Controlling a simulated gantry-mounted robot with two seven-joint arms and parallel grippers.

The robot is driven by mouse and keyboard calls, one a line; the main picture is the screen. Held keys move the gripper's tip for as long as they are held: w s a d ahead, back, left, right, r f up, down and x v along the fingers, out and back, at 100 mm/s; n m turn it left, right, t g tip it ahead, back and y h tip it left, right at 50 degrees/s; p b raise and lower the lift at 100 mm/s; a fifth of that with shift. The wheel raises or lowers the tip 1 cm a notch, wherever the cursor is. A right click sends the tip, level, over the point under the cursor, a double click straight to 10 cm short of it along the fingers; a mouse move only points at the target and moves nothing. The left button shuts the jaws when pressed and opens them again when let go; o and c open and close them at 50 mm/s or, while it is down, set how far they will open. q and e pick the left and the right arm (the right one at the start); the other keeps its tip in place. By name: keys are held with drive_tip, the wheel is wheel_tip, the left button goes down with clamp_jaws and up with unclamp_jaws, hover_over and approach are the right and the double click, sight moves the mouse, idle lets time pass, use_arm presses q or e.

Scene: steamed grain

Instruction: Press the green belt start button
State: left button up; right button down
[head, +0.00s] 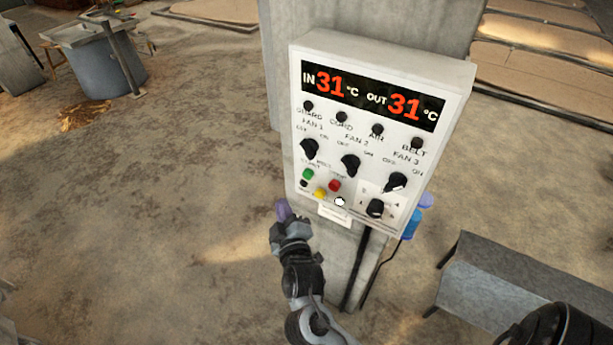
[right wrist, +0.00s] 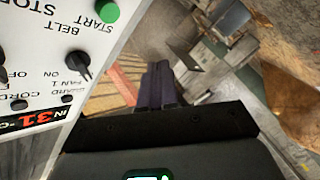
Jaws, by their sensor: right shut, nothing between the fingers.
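The green start button (head: 308,174) is on the lower left of the white control box (head: 382,62), with a red button (head: 334,185) to its right. In the right wrist view the green button (right wrist: 108,11) is at the top, beside upside-down "START" and "BELT" lettering. My right gripper (head: 284,210) is shut and empty, its purple fingertips below and left of the button in the head view. In the right wrist view the closed fingers (right wrist: 160,85) are to the right of the box, apart from the button. My left gripper is in neither view.
The box is on a concrete pillar (head: 367,22) and reads IN 31, OUT 31. Black fan knobs (head: 350,165), a yellow button (head: 320,193) and a white one (head: 340,201) are near the green button. A grey bench (head: 520,285) is at lower right.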

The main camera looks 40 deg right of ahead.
sight(308, 174)
drive_tip(key=w+d+b, duration=0.2)
drive_tip(key=d, duration=0.6)
drive_tip(key=shift+b, duration=0.35)
drive_tip(key=shift+a, duration=0.1)
idle(1.0)
idle(0.7)
drive_tip(key=shift+d+r, duration=0.1)
drive_tip(key=shift+d, duration=0.1)
drive_tip(key=shift+w+d+p, duration=0.1)
drive_tip(key=shift+d+p, duration=0.15)
drive_tip(key=shift+p, duration=0.1)
